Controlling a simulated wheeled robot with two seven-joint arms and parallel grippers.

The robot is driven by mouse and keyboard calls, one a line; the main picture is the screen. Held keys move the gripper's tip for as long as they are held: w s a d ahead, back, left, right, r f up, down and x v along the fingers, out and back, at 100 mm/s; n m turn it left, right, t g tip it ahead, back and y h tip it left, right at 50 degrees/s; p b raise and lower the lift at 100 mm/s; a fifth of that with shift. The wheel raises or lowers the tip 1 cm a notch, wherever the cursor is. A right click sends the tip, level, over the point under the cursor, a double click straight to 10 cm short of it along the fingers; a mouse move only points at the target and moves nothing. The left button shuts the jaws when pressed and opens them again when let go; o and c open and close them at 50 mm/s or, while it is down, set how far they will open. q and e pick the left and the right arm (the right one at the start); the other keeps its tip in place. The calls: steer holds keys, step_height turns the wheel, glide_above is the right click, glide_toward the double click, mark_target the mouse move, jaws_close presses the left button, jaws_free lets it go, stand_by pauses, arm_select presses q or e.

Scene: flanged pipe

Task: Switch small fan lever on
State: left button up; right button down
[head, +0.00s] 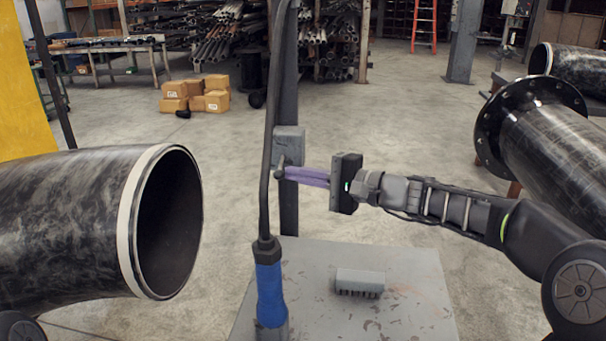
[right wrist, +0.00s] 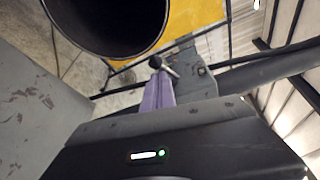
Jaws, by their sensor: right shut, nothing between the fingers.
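A small grey switch box (head: 289,142) is fixed to the dark upright post in the head view. Its short lever with a dark round knob (head: 280,165) sticks out at the box's lower left. My right gripper (head: 289,174) comes in from the right with its purple fingers shut and empty. Its tips are right beside the lever; I cannot tell whether they touch. In the right wrist view, the lever knob (right wrist: 155,62) shows just beyond the fingertips (right wrist: 160,76), with the grey box (right wrist: 199,84) to the right. My left gripper is not in view.
A grey table (head: 410,275) below holds a grey brush-like block (head: 360,282) and a blue-handled hose (head: 269,285) rising past the box. A large black pipe (head: 90,225) lies at left, a flanged pipe (head: 550,135) at right.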

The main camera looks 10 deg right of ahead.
steer(key=shift+r, duration=0.1)
steer(key=shift+p, duration=0.5)
steer(key=shift+s+r+m+p, duration=0.1)
steer(key=shift+r+m+p, duration=0.05)
steer(key=shift+m+p, duration=0.35)
steer(key=m+p, duration=0.1)
steer(key=p, duration=0.1)
steer(key=r+m+g+p, duration=0.1)
steer(key=p, duration=0.1)
steer(key=r+m+g+p, duration=0.1)
steer(key=m+p, duration=0.1)
steer(key=shift+s+a+h+p, duration=0.15)
steer(key=shift+s+h+p, duration=0.1)
steer(key=shift+h+p, duration=0.15)
steer(key=shift+r, duration=0.25)
steer(key=shift+w+r+b, duration=0.1)
steer(key=shift+r+b, duration=0.2)
steer(key=shift+b, duration=0.05)
stand_by(1.3)
